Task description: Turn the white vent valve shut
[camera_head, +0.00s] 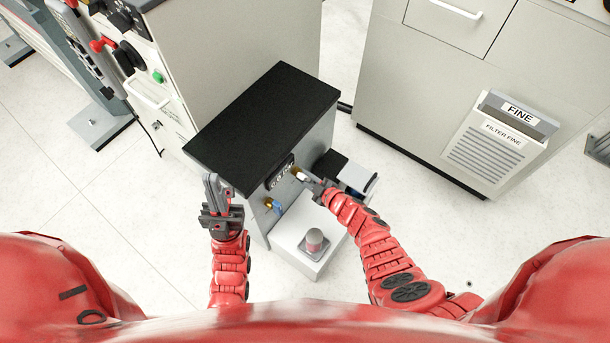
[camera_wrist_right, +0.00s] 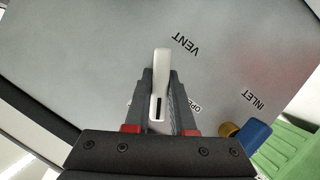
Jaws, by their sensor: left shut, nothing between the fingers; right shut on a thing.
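The white vent valve handle (camera_wrist_right: 161,75) sits below the VENT label on the grey panel in the right wrist view. In the head view it shows as a small white piece (camera_head: 302,176) on the front of the black-topped cabinet. My right gripper (camera_wrist_right: 161,105) is shut on the handle, a finger on each side. In the head view my right gripper (camera_head: 312,183) reaches the panel from the right. The handle's pivot is hidden. My left gripper (camera_head: 214,190) is shut and empty, beside the cabinet's left front corner.
A blue inlet valve handle (camera_wrist_right: 254,134) with a brass fitting is close by. The cabinet (camera_head: 265,115) has a black top. A FINE filter cabinet (camera_head: 495,145) stands at right. Open floor lies at left.

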